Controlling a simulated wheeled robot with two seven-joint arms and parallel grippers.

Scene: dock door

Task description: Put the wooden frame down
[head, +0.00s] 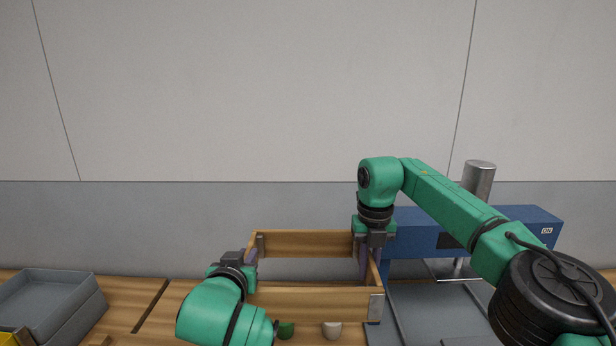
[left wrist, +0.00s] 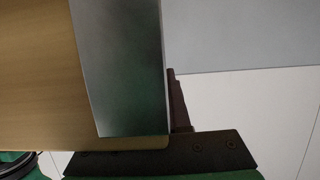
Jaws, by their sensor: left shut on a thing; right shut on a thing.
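The wooden frame (head: 318,303) is a light-wood rectangle with grey metal corner brackets, in the lower middle of the head view. It looks held above the bench, though the gap under it is hard to judge. My left gripper (head: 250,259) is shut on its left side. My right gripper (head: 371,258) is shut on its right side, reaching from above. In the left wrist view, the frame's wood and a grey bracket (left wrist: 125,70) fill the left half, close against the gripper (left wrist: 178,128).
A wooden bench (head: 140,300) lies below. A grey tray (head: 50,305) stands at left. A blue machine (head: 520,220) with a metal cylinder (head: 479,180) stands at right.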

